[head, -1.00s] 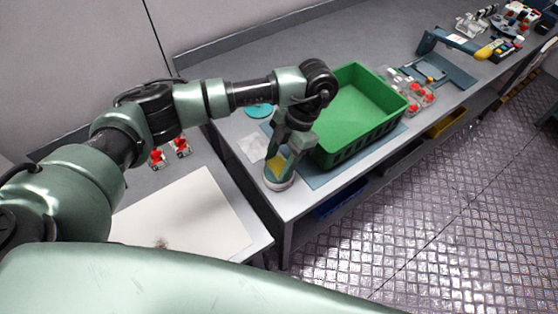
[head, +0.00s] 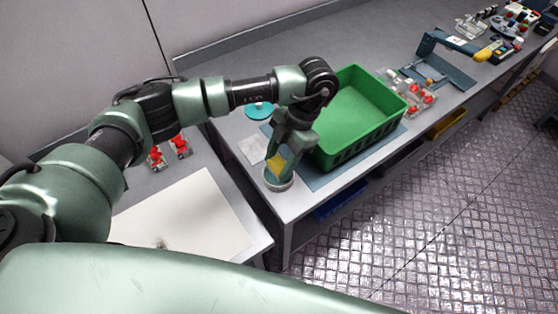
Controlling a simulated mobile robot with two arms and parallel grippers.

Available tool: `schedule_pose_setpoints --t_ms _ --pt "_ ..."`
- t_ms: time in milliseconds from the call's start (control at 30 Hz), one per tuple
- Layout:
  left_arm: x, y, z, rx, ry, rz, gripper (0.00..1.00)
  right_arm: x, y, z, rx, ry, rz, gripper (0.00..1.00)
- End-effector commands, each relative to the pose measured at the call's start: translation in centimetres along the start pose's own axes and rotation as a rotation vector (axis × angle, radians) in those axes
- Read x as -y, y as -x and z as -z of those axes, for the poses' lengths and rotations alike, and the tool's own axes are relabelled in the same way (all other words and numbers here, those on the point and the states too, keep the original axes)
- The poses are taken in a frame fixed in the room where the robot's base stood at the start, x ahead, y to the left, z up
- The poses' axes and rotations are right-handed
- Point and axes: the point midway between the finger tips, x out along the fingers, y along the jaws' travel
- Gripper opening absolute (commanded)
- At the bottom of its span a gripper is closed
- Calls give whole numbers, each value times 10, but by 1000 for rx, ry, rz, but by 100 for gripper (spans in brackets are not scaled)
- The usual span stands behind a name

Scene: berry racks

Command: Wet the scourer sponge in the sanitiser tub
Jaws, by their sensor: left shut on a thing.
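My left gripper (head: 281,166) points down near the front corner of the bench, left of the green crate. It is shut on a yellow scourer sponge (head: 275,161). The sponge is just above a small round grey tub (head: 278,184), which looks like the sanitiser tub. The fingers partly cover both, and I cannot tell whether the sponge touches the tub's contents. My right gripper is not in view.
A green crate (head: 376,140) stands on a blue-grey mat close right of my left gripper. A teal disc (head: 259,111) and a white sheet (head: 253,149) lie to the left. Clear punnets with red berries (head: 416,98) and a blue device (head: 445,68) stand farther right.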

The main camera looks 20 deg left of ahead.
Motion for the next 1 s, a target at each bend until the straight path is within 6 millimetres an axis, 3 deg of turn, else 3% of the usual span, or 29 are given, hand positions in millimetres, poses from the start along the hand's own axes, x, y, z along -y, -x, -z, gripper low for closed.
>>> schedule_pose_setpoints --t_ms 600,1000 --pt "-1 50 20 3 1 -2 16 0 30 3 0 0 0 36" --pt "-1 53 22 2 1 -1 16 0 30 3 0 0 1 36"
